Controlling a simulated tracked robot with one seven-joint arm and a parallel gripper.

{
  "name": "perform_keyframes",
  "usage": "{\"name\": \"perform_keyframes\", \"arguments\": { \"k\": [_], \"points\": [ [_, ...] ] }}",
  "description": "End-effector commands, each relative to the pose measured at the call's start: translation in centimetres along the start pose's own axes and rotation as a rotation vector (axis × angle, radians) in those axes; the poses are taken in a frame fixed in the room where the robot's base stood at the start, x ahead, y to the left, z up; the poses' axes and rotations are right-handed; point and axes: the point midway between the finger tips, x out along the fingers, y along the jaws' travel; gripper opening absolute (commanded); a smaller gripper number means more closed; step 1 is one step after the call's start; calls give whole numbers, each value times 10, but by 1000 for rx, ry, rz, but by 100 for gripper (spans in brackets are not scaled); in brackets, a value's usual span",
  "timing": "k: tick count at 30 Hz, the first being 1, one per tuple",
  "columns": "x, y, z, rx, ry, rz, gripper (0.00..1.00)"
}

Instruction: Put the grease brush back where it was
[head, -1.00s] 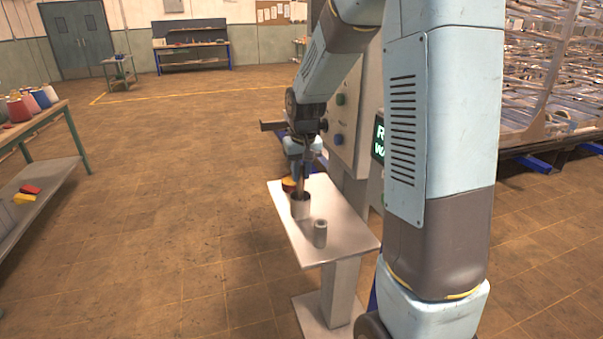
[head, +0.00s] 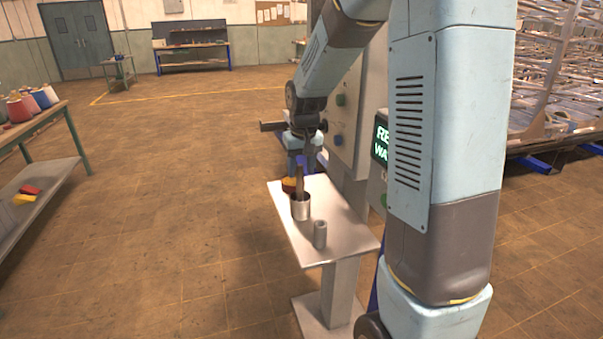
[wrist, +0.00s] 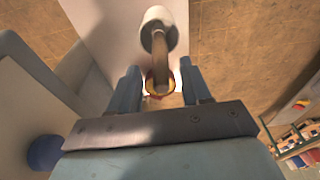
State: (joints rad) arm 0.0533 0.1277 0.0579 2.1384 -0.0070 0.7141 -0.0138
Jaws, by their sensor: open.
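The grease brush stands in a light metal cup (head: 300,211) on the small pedestal table, with its brown handle (head: 299,180) rising above the rim. Its bristle end is hidden. In the wrist view the handle (wrist: 160,48) leans out of the cup (wrist: 158,18) toward the fingers. My gripper (head: 304,157) is open above the cup, close to the top of the handle. In the wrist view the handle's end lies between the two fingers (wrist: 160,75), nearer the right one; I cannot tell whether they touch.
A yellow-rimmed tin (head: 289,184) stands behind the cup, and a grey hollow cylinder (head: 320,234) in front of it on the small table (head: 340,246). A control column with buttons (head: 342,125) rises close on the right.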

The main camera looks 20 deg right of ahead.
Motion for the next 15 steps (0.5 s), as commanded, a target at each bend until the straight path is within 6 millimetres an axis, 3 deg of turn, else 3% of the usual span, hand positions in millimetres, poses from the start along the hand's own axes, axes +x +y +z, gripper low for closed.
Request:
{"name": "perform_keyframes", "arguments": {
  "k": [9, 15],
  "points": [
    [-62, 0, 0, 0, 4, 0, 48],
    [-88, 0, 0, 0, 2, 0, 48]
  ]
}}
